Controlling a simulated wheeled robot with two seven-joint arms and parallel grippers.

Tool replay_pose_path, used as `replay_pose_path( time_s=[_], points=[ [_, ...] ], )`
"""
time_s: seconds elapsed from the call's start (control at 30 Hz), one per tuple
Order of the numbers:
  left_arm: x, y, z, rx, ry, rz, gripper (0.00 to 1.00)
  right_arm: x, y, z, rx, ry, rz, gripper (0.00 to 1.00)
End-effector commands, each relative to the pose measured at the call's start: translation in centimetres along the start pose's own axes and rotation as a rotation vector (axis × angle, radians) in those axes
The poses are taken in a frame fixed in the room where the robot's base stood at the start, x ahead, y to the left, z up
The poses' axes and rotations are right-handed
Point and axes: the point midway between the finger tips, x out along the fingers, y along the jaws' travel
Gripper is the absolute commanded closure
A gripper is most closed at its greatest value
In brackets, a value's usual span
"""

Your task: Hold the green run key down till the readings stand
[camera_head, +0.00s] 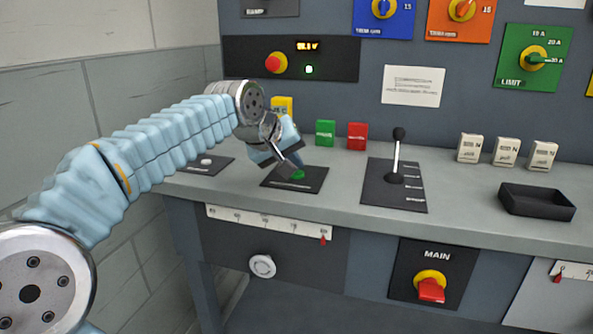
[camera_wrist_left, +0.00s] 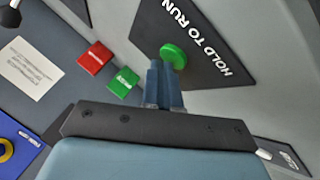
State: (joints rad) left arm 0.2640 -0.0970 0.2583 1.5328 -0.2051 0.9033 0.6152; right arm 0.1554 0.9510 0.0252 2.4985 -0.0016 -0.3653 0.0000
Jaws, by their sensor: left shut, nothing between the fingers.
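The green run key (camera_head: 298,175) is a round green button on a black plate (camera_head: 282,181) on the bench top. In the left wrist view the key (camera_wrist_left: 173,56) shows on its plate (camera_wrist_left: 190,30), marked "HOLD TO RUN". My left gripper (camera_head: 296,168) is shut and empty, with its fingertips right at the key. In the left wrist view its fingertips (camera_wrist_left: 157,66) overlap the key's edge; I cannot tell whether they press it down. A display (camera_head: 307,46) shows small orange figures, too blurred to read surely. My right gripper is not in view.
A green block (camera_head: 325,132) and a red block (camera_head: 357,136) stand behind the plate. A lever (camera_head: 397,155) stands to the right, then several white switches and a black tray (camera_head: 537,201).

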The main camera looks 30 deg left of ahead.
Motion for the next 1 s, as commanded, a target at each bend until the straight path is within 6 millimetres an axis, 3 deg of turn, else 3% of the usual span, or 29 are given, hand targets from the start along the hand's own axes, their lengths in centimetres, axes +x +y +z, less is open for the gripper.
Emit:
replay_pose_path(
  time_s=[0.13, 0.57, 1.0],
  points=[
    [-0.8, 0.6, -0.6, 0.0, 0.001, 0.0, 1.0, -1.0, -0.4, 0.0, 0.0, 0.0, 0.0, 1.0],
    [-1.0, 0.8, -0.8, 0.0, 0.001, 0.001, 1.0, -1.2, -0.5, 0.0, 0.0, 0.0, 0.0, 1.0],
    [-4.0, 2.9, -2.9, 0.001, 0.001, 0.001, 1.0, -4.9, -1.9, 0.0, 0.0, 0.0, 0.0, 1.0]
  ],
)
